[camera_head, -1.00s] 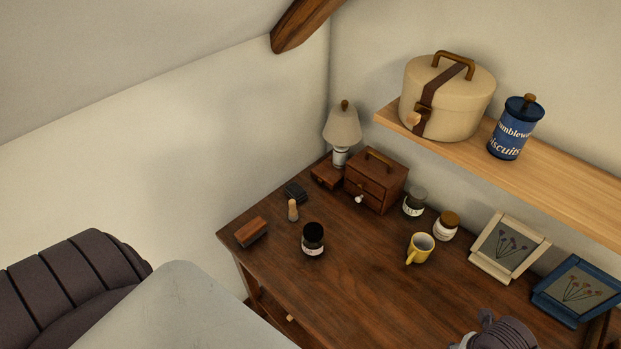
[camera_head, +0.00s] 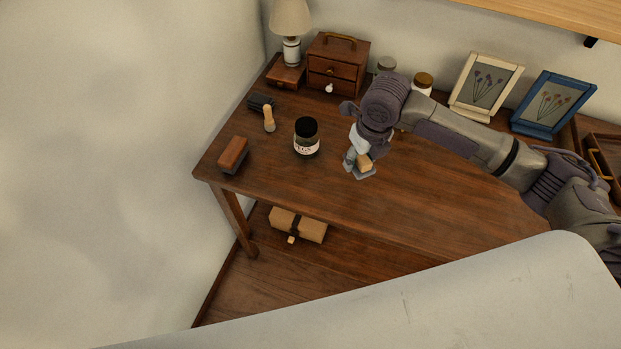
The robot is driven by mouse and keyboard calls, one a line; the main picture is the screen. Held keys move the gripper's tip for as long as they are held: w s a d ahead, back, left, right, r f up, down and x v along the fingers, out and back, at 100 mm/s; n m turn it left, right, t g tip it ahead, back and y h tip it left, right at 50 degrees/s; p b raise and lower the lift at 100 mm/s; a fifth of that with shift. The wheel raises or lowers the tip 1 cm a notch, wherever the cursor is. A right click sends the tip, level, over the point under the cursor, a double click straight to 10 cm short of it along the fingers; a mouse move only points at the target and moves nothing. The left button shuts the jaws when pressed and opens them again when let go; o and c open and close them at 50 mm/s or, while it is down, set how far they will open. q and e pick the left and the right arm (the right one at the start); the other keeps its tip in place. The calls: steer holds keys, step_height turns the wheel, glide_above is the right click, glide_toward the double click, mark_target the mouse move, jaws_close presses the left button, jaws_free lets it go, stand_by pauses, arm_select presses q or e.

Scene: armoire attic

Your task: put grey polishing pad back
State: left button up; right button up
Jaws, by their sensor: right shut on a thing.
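My right gripper (camera_head: 357,156) is over the middle of the wooden desk (camera_head: 300,185), pointing down. It is shut on a small piece with a tan top and a grey underside, which looks like the grey polishing pad (camera_head: 359,175). The fingers hide part of it, and I cannot tell whether it touches the desktop. A brown brush-like block (camera_head: 234,152) lies at the desk's left end. A small dark block (camera_head: 262,102) lies behind it, near the wall. My left gripper is not in view.
A dark-lidded jar (camera_head: 306,138) stands left of the gripper, with a wooden-handled tool (camera_head: 269,119) further left. A small drawer chest (camera_head: 337,62) and lamp (camera_head: 291,30) stand at the back. Two picture frames are behind my arm. The desk's front middle is clear.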

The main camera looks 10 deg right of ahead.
glide_above(322, 181)
steer(key=f, duration=0.4)
steer(key=shift+s+d+f, duration=0.1)
steer(key=shift+s+d, duration=0.3)
steer(key=shift+w+a+f+p, duration=0.2)
steer(key=shift+a+f+p, duration=0.1)
steer(key=shift+a+f, duration=0.15)
steer(key=shift+d+f, duration=0.1)
steer(key=shift+f, duration=1.8)
steer(key=shift+f, duration=0.15)
steer(key=o, duration=1.2)
steer(key=r, duration=0.4)
steer(key=s+r, duration=0.1)
steer(key=r, duration=0.7)
steer(key=shift+s+d+r, duration=0.1)
steer(key=shift+s+d, duration=0.05)
steer(key=shift+s, duration=0.25)
